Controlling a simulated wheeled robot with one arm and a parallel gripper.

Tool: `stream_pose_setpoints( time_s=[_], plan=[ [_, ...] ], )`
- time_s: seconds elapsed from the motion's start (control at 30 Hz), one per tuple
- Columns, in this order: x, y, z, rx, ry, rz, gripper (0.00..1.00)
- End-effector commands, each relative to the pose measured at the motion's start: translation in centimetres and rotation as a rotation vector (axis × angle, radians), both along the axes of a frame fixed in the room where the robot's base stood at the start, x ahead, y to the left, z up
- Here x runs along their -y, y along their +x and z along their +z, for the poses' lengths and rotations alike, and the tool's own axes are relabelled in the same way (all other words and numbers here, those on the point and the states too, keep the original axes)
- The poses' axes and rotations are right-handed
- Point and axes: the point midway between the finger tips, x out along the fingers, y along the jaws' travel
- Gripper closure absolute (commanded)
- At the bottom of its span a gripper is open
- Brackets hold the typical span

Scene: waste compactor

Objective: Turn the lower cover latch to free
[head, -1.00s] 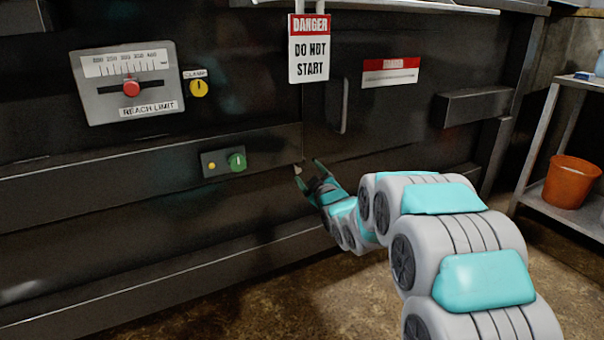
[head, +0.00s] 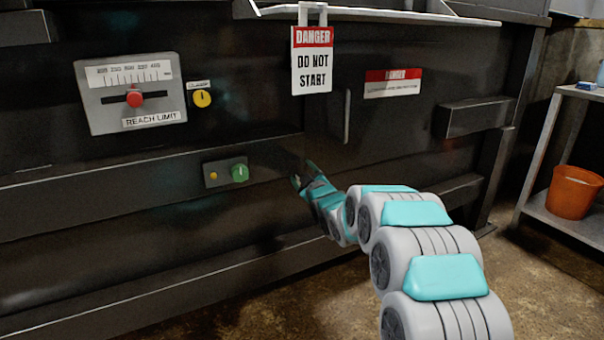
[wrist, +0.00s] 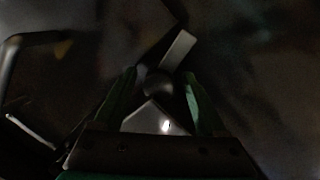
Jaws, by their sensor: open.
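In the wrist view the lower cover latch (wrist: 178,54) shows as a grey bar rising from a dark round pivot and tilted to the upper right. A pale angled piece with a bright glint lies below the pivot. My gripper (wrist: 159,73) is open, with its green fingers on either side of the pivot; I cannot tell whether they touch it. In the head view my gripper (head: 302,172) is at the dark machine front, right of the green knob (head: 240,173). There the gripper and shadow hide the latch.
A cover handle (head: 347,117) stands out above the gripper. A hanging danger tag (head: 312,62), a reach limit gauge (head: 132,95) and a yellow clamp knob (head: 202,98) are on the machine. A shelf with an orange bucket (head: 575,191) stands at the right.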

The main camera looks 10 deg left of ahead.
Motion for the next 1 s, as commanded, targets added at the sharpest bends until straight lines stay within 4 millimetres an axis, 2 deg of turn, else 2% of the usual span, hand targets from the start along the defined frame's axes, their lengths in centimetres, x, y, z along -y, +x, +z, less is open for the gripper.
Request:
stream_pose_setpoints(
  time_s=[0.07,0.73,1.0],
  plan=[
    [0.01,-0.01,0.01,0.000,0.000,0.000,0.26],
    [0.03,-0.01,0.01,0.000,0.000,0.000,1.00],
    [0.03,-0.01,0.29,-0.030,0.042,0.000,1.00]
  ],
)
